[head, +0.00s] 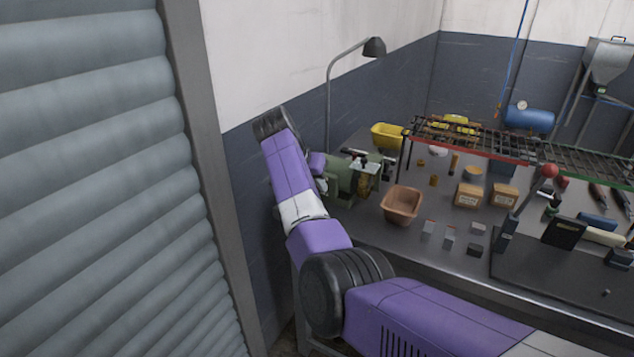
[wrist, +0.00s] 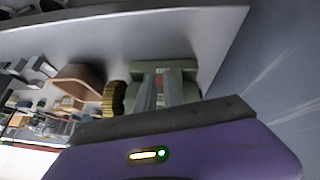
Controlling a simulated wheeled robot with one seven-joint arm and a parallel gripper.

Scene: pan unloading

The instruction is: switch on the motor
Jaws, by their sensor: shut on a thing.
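The motor (head: 343,178) is a green machine on the bench's left end in the head view, partly hidden by my arm. In the wrist view its green housing (wrist: 181,73) is straight ahead, with a brass-coloured toothed wheel (wrist: 113,99) beside it. My gripper (wrist: 160,88) shows there as grey fingers close together, shut against the motor's housing. The exact part between the fingers is hidden, and I cannot make out a switch. In the head view my arm reaches up to the motor's left side, and the fingertips cannot be made out.
An orange-brown bin (head: 401,205) stands right of the motor, and a yellow bin (head: 388,136) behind it. A lamp (head: 330,95) rises behind the motor. A wire rack (head: 520,150) spans the bench. A shutter (head: 90,180) is close on the left. Small blocks and boxes lie further right.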

